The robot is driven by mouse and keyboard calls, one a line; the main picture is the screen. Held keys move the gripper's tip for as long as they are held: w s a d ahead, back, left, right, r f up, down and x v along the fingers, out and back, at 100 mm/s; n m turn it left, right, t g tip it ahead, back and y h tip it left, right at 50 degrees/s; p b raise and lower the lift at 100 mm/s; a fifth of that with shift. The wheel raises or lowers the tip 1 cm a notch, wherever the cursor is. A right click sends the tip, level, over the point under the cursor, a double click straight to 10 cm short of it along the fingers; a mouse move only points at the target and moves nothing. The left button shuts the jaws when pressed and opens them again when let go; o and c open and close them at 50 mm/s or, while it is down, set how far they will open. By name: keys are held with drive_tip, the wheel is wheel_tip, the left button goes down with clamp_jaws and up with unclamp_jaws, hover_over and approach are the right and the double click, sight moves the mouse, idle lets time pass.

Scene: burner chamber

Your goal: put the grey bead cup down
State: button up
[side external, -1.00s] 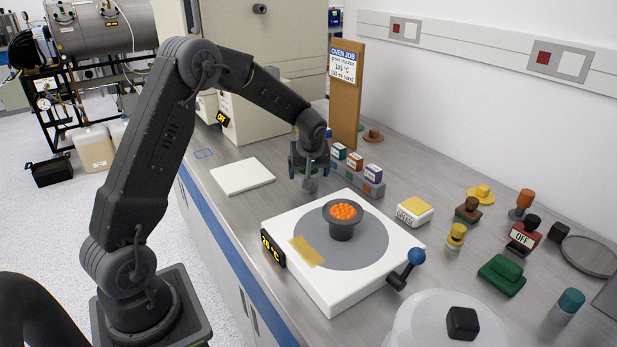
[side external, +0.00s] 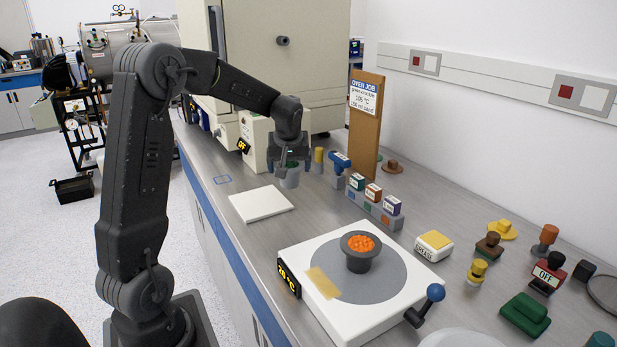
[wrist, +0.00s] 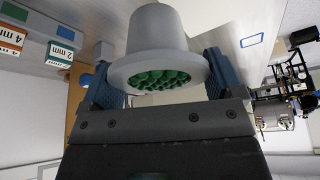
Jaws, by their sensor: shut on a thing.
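The grey bead cup (wrist: 158,28) is filled with green beads (wrist: 160,78) in the wrist view. My gripper (wrist: 160,85) is shut on it, with a blue finger on each side. In the side view my gripper (side external: 290,164) holds the cup (side external: 289,179) upright behind the white slab, in front of the oven. I cannot tell whether its base touches the bench.
The white slab (side external: 262,211) lies in front of the cup. A hot plate (side external: 322,296) carries a dark cup of orange beads (side external: 359,262). A rack of labelled blocks (side external: 374,210), a blue-topped item (side external: 340,162) and a wooden sign (side external: 365,135) stand right of my gripper.

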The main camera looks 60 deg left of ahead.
drive_tip(key=s+a, duration=0.4)
drive_tip(key=a, duration=0.4)
drive_tip(key=shift+s+a+f, duration=0.2)
drive_tip(key=shift+a+f, duration=0.1)
drive_tip(key=shift+f, duration=1.1)
drive_tip(key=shift+s+a+f, duration=0.15)
drive_tip(key=shift+a+f, duration=0.2)
drive_tip(key=shift+f, duration=1.1)
drive_tip(key=shift+s+a+f, duration=0.2)
drive_tip(key=shift+a+f, duration=0.1)
drive_tip(key=shift+f, duration=1.1)
drive_tip(key=shift+f, duration=0.2)
drive_tip(key=o, duration=0.7)
drive_tip(key=shift+r, duration=0.1)
